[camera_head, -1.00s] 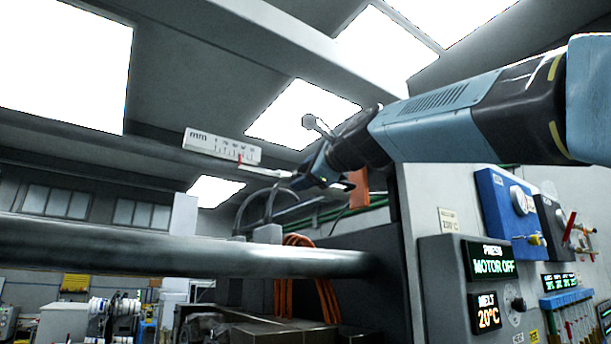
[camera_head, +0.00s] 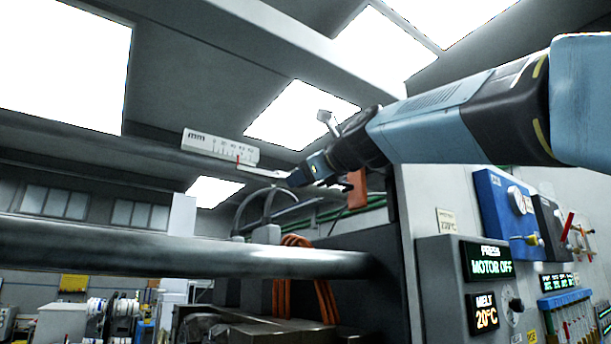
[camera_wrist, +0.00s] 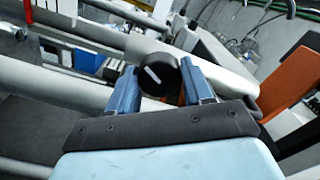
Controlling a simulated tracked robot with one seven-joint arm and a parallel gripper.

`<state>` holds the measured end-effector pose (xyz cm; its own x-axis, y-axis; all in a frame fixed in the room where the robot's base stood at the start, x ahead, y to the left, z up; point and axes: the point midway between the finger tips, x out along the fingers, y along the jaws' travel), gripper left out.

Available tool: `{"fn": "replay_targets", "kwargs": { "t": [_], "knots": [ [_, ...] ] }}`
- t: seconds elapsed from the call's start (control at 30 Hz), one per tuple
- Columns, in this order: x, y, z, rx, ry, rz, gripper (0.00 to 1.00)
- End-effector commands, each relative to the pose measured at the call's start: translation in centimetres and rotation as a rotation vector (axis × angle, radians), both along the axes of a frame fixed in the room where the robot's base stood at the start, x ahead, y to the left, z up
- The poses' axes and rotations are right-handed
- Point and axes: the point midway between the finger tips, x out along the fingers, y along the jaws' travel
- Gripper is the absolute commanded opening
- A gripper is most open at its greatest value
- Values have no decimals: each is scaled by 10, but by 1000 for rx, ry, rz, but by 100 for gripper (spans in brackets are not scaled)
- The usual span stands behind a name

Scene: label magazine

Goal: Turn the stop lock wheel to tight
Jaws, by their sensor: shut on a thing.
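The stop lock wheel (camera_wrist: 158,78) is a round black knob with a white mark on its face, in the wrist view. My gripper (camera_wrist: 160,72) has one blue finger on each side of it and is shut on it. The white mark slants down to the right. In the head view my gripper (camera_head: 303,177) is at the end of the raised arm, by the right end of the mm scale. The wheel cannot be made out there.
A white mm scale (camera_head: 220,147) with a red pointer is left of my gripper. A thick grey bar (camera_head: 180,248) crosses below. An orange block (camera_head: 357,190) hangs close under my wrist. A control panel (camera_head: 460,285) reading MOTOR OFF and 20°C stands at the lower right.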

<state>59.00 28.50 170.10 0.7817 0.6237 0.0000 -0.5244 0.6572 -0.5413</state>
Motion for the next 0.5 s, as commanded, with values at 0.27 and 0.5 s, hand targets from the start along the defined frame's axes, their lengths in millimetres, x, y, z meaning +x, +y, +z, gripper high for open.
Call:
{"fn": "replay_targets", "kwargs": {
  "t": [0.27,0.5],
  "knots": [
    [0,3,-4,-2,10,7,20],
    [0,3,-3,-1,8,6,65]
  ]
}}
